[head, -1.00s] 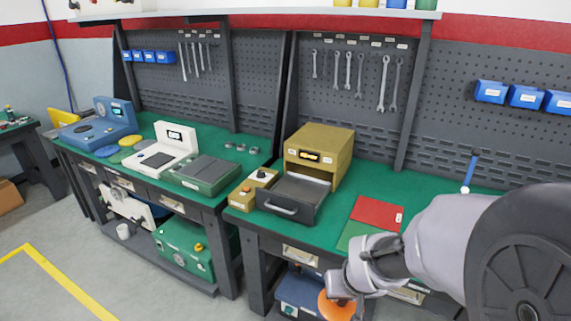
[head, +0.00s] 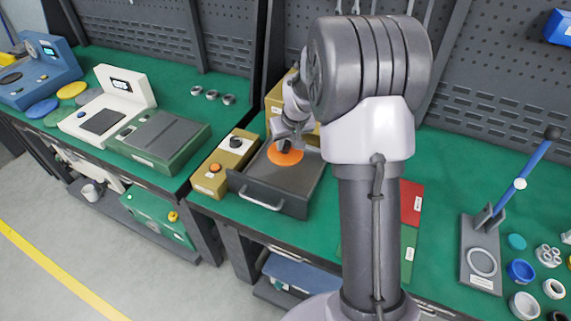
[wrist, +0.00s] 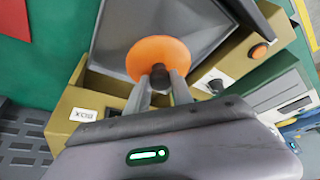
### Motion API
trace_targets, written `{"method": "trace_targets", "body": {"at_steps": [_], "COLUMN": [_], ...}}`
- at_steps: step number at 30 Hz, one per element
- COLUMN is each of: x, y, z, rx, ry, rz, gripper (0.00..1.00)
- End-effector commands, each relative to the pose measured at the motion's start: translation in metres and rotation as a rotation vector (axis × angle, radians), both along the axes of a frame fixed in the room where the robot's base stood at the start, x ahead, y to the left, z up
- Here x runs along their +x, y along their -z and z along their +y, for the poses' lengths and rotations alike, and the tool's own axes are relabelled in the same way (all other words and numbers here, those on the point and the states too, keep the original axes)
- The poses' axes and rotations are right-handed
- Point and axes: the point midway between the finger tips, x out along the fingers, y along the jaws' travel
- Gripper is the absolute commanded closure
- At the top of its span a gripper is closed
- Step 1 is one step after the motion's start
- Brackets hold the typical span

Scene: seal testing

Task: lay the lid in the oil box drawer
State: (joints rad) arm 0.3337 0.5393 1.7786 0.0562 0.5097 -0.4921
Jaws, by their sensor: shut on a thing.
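The lid is an orange disc (head: 284,153) with a dark knob. My gripper (wrist: 160,82) is shut on the dark knob, and the orange lid (wrist: 158,56) is beyond the fingertips in the wrist view. The oil box is a tan box (head: 275,97) with its dark drawer (head: 262,187) pulled out at the front. In the head view the lid is over the drawer's back part, near the box front. I cannot tell whether it touches the drawer floor. My arm hides much of the box.
A tan control unit (head: 226,163) with an orange button stands left of the drawer. Red (head: 411,203) and green (head: 408,250) mats lie to the right. A lever stand (head: 480,255) and several small rings and caps are farther right.

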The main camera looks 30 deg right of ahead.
Motion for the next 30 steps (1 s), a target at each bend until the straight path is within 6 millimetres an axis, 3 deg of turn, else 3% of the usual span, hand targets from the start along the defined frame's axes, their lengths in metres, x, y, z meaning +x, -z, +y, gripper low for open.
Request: {"method": "trace_targets", "body": {"at_steps": [1, 9, 19, 20, 22, 23, 30], "x": [0.0, 0.0, 0.0, 0.0, 0.0, 0.0, 0.0], "y": [0.016, 0.067, 0.068, 0.068, 0.067, 0.067, 0.067], "z": [0.0, 0.0, 0.0, 0.0, 0.0, 0.0, 0.0], "rx": [-0.001, -0.002, -0.002, -0.001, -0.001, -0.001, -0.001], "ry": [-0.001, -0.001, -0.001, -0.001, -0.001, -0.001, -0.001], "rz": [0.0, -0.001, -0.003, -0.001, -0.001, -0.001, -0.001], "gripper": [1.0, 1.0, 1.0, 0.68, 0.55, 0.5, 0.5]}}
